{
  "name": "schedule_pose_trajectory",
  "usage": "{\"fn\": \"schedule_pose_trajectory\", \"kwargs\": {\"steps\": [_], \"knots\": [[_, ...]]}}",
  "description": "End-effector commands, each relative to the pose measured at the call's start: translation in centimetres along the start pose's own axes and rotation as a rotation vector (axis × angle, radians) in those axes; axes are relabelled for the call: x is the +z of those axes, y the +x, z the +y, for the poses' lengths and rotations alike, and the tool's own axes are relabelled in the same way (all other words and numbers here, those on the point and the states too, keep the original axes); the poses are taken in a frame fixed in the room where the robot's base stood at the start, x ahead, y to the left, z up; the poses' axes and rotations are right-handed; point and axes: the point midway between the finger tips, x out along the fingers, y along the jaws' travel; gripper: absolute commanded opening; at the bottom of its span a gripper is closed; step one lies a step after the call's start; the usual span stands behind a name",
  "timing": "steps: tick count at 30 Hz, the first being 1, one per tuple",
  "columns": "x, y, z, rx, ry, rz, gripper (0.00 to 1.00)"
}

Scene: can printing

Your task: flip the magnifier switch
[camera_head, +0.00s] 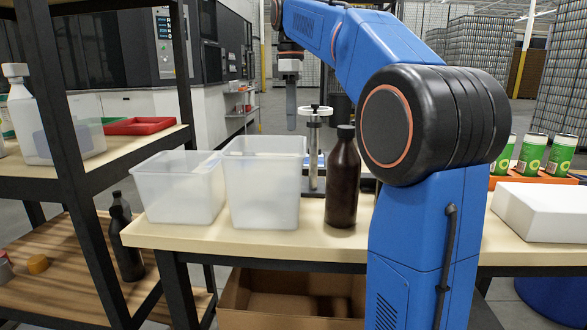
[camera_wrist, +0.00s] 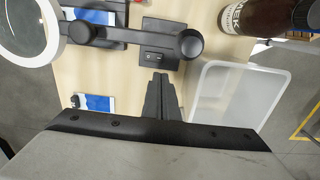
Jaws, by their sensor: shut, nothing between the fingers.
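In the wrist view the magnifier (camera_wrist: 137,36) shows from above, with a white-rimmed round lens (camera_wrist: 50,28) at the upper left and a dark arm with round black knobs. Its black base carries a small dark rocker switch (camera_wrist: 152,57) with light marks. My gripper (camera_wrist: 160,76) points toward the base, its dark fingers together and empty. The fingertips appear just below the switch in the picture; I cannot tell whether they touch. In the head view my gripper (camera_head: 291,125) hangs pointing down above the far side of the table; the switch cannot be made out there.
Two translucent bins (camera_head: 180,190) (camera_head: 262,190) stand left on the table (camera_head: 270,246). A dark brown bottle (camera_head: 343,185) stands right of them. A bin (camera_wrist: 225,95) and bottle (camera_wrist: 255,14) lie close to the right in the wrist view. Green cans (camera_head: 531,155) stand at right.

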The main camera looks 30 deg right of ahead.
Motion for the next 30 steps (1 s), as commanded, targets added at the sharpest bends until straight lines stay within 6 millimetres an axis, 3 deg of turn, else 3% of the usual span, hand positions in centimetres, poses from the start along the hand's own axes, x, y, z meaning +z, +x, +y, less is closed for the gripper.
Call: {"fn": "schedule_pose_trajectory", "kwargs": {"steps": [8, 24, 30], "knots": [[0.0, 1.3, 0.0, -0.001, 0.000, 0.000, 0.00], [0.0, 10.3, -0.1, -0.001, 0.000, 0.000, 0.00], [0.0, 12.8, 0.0, 0.000, 0.001, 0.001, 0.00]]}}
